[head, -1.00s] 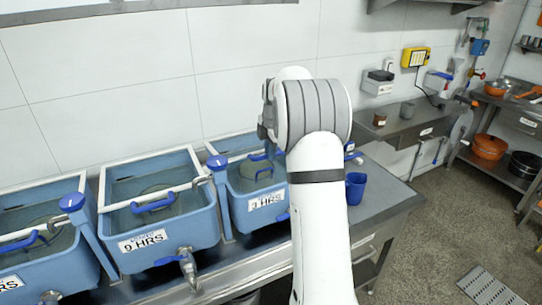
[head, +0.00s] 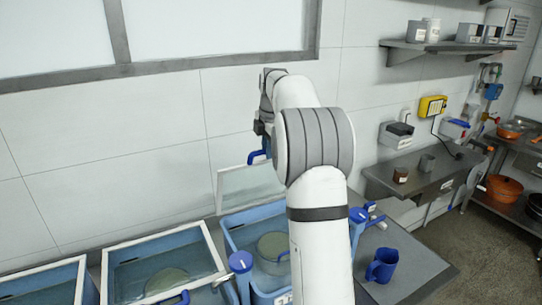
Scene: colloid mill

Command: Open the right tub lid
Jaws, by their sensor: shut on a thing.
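The right tub (head: 233,230) is blue and stands to the left of my arm, partly hidden behind it. Its lid (head: 247,184) is a clear panel in a white frame, swung up and tilted steeply above the tub's back. The lid's blue handle (head: 257,156) is at its raised upper edge. My gripper (head: 262,138) is at this handle and shut on it; the fingers are partly hidden by my wrist. Inside the open tub a round greyish-green thing (head: 274,248) shows in the liquid.
The middle tub (head: 212,262) and a further tub (head: 88,290) to the left have lids down. A blue jug (head: 381,265) stands on the counter (head: 420,262) right of my arm. The wall is behind the lid. A shelf (head: 440,47) hangs at upper right.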

